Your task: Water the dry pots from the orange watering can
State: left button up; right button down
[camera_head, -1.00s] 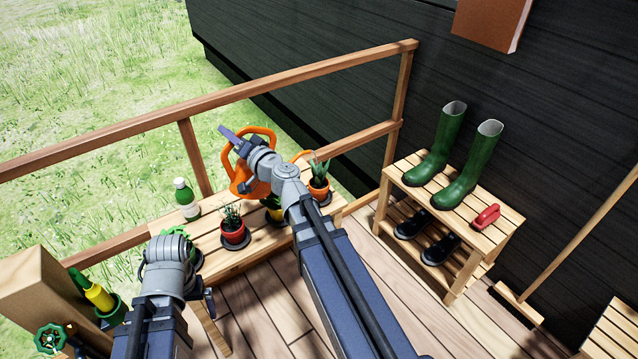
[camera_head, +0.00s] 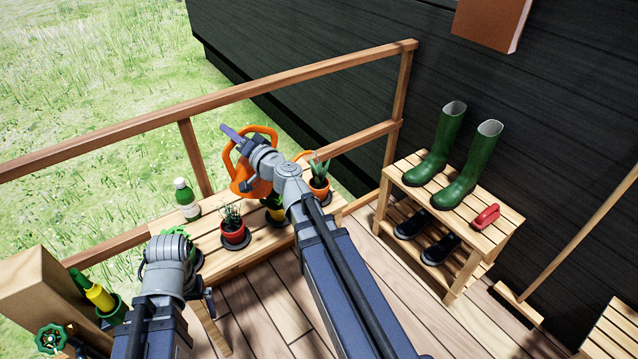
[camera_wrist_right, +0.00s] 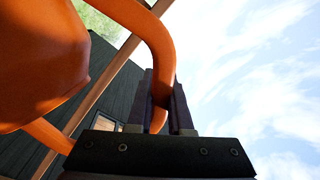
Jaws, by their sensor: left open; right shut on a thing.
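The orange watering can (camera_head: 243,181) is held above the wooden plant bench (camera_head: 217,258) by my right gripper (camera_head: 228,134). In the right wrist view, the right gripper's fingers (camera_wrist_right: 163,105) are shut on the can's orange handle (camera_wrist_right: 160,50). Its spout tip is partly hidden behind my right arm. On the bench stand a red pot with a spiky plant (camera_head: 234,232), a pot with a green and yellow plant (camera_head: 274,207) partly behind my right arm, and an orange pot with an aloe-like plant (camera_head: 319,185). My left gripper (camera_head: 209,303) is low at the left, beside the bench, open and mostly hidden.
A green bottle (camera_head: 187,199) stands on the bench. A wooden railing (camera_head: 190,150) runs behind it. A shoe rack (camera_head: 480,240) with green boots (camera_head: 455,165) stands at right, near a broom (camera_head: 518,302). Deck floor between is clear.

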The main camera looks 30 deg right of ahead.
jog(key=a+f+n+b, duration=0.3)
jog(key=a+f, duration=0.1)
jog(key=a, duration=0.2)
jog(key=shift+s+a+f+n+g, duration=0.2)
jog(key=shift+s+n+g, duration=0.1)
jog(key=shift+n, duration=0.1)
jog(key=shift+a+f+n, duration=0.3)
jog(key=shift+a+n, duration=0.05)
jog(key=shift+a, duration=0.2)
jog(key=shift+a+f+n, duration=0.3)
jog(key=shift+a+n, duration=0.05)
jog(key=shift+a, duration=0.15)
jog(key=shift+s, duration=0.1)
